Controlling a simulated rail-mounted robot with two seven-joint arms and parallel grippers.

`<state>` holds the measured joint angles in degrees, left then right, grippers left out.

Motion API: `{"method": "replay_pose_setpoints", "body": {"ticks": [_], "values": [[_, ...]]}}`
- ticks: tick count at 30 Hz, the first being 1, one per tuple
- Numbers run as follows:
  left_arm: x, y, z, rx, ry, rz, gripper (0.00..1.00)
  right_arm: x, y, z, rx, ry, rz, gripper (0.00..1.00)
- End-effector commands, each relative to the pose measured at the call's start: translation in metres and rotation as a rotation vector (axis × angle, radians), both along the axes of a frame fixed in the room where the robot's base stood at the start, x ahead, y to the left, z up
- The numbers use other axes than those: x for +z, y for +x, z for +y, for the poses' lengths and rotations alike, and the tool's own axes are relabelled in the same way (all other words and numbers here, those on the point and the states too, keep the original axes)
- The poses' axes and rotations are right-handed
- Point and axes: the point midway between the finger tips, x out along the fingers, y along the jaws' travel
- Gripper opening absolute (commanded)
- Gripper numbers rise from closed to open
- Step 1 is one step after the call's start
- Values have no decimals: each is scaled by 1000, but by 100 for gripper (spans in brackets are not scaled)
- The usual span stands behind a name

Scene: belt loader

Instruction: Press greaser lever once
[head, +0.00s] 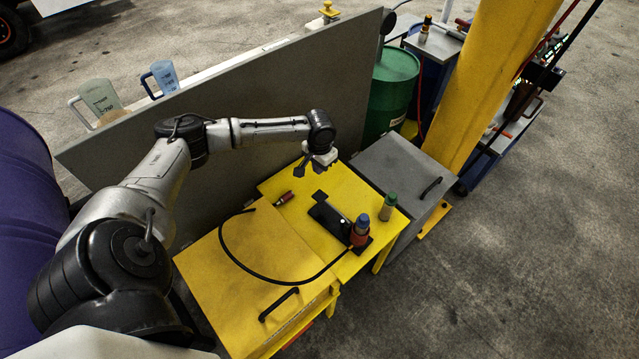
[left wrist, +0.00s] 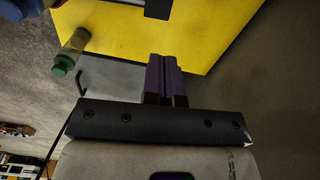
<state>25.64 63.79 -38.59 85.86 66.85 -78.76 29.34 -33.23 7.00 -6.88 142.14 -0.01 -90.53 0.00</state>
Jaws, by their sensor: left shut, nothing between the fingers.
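The greaser (head: 328,216) is a dark unit on a black base on the yellow bench top (head: 287,228). A small dark flat piece (head: 320,196) at its far end may be its lever; I cannot be sure. A red and blue fitting (head: 359,231) stands at its near end, with a black hose curving left. My left gripper (head: 314,171) is above the bench's far edge, beyond the greaser and apart from it. In the left wrist view its fingers (left wrist: 167,80) are together and empty, and a dark block (left wrist: 158,9) shows at the top. My right gripper is not seen.
A green-capped bottle (head: 388,206) stands right of the greaser; it also shows in the left wrist view (left wrist: 70,55). A red-black tool (head: 284,198) lies left. A grey panel (head: 225,95) rises behind the bench. A grey box (head: 405,170) adjoins it on the right.

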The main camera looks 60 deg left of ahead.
Motion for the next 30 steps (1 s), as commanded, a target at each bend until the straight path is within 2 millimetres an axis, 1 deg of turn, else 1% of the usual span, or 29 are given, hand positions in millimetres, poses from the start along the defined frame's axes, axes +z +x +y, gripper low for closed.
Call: {"method": "replay_pose_setpoints", "body": {"ticks": [5, 12, 18, 24, 30], "values": [[-25, -1, -1, -1, -1, 3, 0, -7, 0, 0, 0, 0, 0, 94], [-72, 0, -1, 0, -1, 3, 0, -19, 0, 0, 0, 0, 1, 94], [-105, 0, 0, 0, -1, 2, 0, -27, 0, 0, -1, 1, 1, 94], [-126, 0, -1, -2, 0, 1, 0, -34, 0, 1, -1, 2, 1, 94], [-136, 0, 0, -1, 0, 1, 0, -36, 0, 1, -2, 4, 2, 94]]}}
